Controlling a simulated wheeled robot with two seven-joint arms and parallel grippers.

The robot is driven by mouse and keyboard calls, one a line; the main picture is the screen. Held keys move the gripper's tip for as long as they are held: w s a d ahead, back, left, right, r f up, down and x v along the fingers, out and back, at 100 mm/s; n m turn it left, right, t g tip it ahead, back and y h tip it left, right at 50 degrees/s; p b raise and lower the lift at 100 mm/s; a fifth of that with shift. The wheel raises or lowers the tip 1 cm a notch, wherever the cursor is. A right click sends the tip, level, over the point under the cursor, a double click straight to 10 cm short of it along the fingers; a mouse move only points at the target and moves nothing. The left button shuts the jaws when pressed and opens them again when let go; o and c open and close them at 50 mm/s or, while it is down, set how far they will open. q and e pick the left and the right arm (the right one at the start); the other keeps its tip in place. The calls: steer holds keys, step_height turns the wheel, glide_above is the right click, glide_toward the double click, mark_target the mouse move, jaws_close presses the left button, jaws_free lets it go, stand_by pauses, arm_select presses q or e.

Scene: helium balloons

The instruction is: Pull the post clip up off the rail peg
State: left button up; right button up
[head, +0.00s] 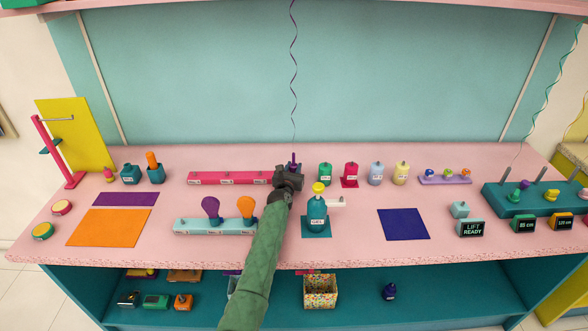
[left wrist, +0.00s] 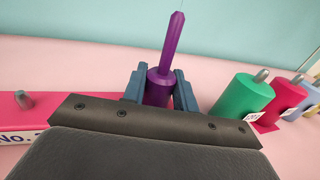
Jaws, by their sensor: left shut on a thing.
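My left gripper (head: 290,177) is shut on the purple post clip (head: 294,160). In the left wrist view the clip (left wrist: 160,86) stands upright between the blue fingers, with a thin stem rising from a wider body. A dark wavy string (head: 293,70) runs up from above the clip in the head view. The red-pink rail (head: 230,178) lies just left of the gripper, and its right end is hidden behind it. A grey rail peg (left wrist: 24,100) shows bare on the rail in the left wrist view. The clip's lower end is hidden, so I cannot tell whether it sits on a peg.
Green (head: 325,174), red (head: 351,174), blue (head: 376,173) and yellow (head: 401,173) cylinders stand to the right. A teal bottle with a yellow top (head: 317,215) stands nearer. A pale rail (head: 215,226) carries purple and orange balloon-like pieces. Free table surrounds the navy mat (head: 404,224).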

mark_target(294, 163)
arm_select(q)
steer(key=shift+r+p, duration=0.35)
steer(key=shift+r, duration=0.15)
steer(key=shift+r+p, duration=0.4)
steer(key=shift+r, duration=0.35)
